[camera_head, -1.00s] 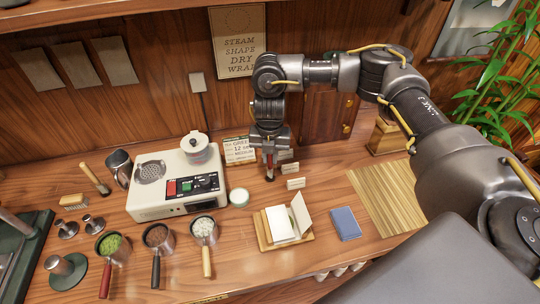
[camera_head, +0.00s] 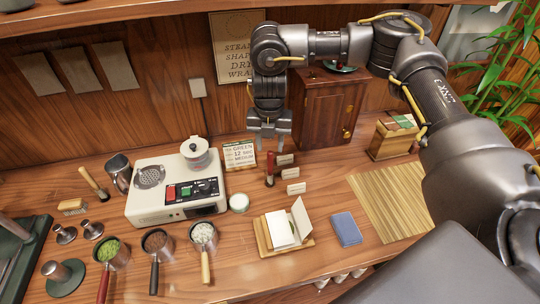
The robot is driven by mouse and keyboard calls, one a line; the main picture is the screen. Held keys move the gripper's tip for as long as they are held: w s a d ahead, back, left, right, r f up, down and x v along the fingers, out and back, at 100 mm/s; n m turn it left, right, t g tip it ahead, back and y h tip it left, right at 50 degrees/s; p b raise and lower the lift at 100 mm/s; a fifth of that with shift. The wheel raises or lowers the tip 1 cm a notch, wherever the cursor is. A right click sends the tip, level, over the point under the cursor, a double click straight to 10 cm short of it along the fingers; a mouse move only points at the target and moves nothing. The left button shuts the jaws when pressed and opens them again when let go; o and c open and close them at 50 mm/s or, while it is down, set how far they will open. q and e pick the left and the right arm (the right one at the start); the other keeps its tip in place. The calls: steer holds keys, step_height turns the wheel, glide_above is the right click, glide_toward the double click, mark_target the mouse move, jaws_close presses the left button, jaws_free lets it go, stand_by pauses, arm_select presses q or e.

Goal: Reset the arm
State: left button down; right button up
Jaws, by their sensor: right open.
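My right gripper (camera_head: 270,143) hangs from the right arm at the back middle of the counter, with its fingers pointing down and apart, holding nothing. A small stamp with a red and dark handle (camera_head: 270,168) stands upright on the counter just below and in front of the fingers, apart from them. The right arm comes in from the right and arches over the counter. My left gripper is not in view.
A steamer machine (camera_head: 140,204) stands left of centre, with several handled cups in front, one of them green-filled (camera_head: 113,250). A wooden cabinet (camera_head: 325,112) is behind the arm. A paper stand (camera_head: 262,236), blue booklet (camera_head: 345,229) and bamboo mat (camera_head: 388,205) lie at the right.

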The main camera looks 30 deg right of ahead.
steer(key=shift+s+r, duration=0.1)
steer(key=shift+r, duration=1.5)
